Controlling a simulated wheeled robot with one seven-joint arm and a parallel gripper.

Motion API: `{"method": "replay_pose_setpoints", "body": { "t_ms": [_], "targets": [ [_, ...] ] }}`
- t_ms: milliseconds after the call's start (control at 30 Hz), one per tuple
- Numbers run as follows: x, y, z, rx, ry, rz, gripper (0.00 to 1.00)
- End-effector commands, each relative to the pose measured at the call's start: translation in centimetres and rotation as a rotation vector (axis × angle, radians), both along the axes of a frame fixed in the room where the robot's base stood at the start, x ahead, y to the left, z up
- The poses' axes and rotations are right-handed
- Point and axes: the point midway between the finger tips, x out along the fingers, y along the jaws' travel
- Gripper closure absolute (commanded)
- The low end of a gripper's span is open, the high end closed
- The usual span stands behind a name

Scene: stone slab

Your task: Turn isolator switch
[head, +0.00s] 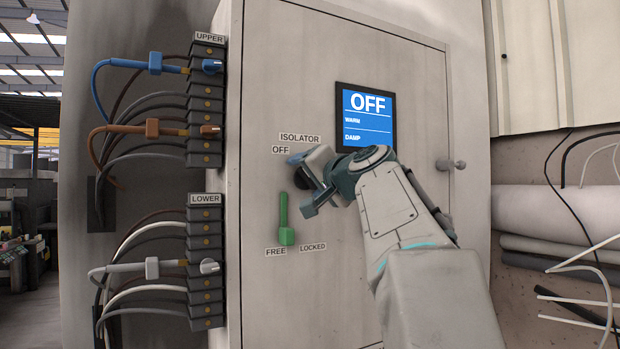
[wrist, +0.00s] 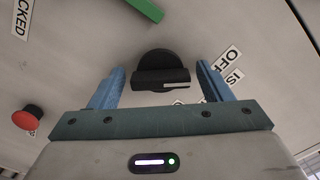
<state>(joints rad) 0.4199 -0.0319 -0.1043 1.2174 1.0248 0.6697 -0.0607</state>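The isolator switch (wrist: 160,75) is a black round knob with a raised bar and a white pointer mark. It is on the cabinet door below the ISOLATOR label (head: 300,138); in the head view my gripper mostly hides it. My gripper (wrist: 160,82) is open, with one blue finger on each side of the knob and gaps between. In the head view, my gripper (head: 303,182) is in front of the knob. The OFF label (head: 280,150) is at the upper left of the knob. The screen (head: 366,116) reads OFF, WARM and DAMP.
A green lever (head: 284,222) is below the switch, upright, its lower end between the FREE and LOCKED labels. A red button (wrist: 27,118) shows in the wrist view. Terminal blocks with cables (head: 206,105) line the left. A door knob (head: 451,164) sticks out at right.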

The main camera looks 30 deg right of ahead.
Motion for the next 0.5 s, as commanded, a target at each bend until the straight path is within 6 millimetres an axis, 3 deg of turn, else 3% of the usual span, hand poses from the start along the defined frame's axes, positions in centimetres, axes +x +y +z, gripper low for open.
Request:
{"method": "replay_pose_setpoints", "body": {
  "t_ms": [267, 500],
  "targets": [
    [-0.4, 0.0, 0.1, 0.0, -0.003, -0.002, 0.28],
    [-4.2, -0.1, 0.1, 0.0, -0.005, -0.002, 0.28]
  ]
}}
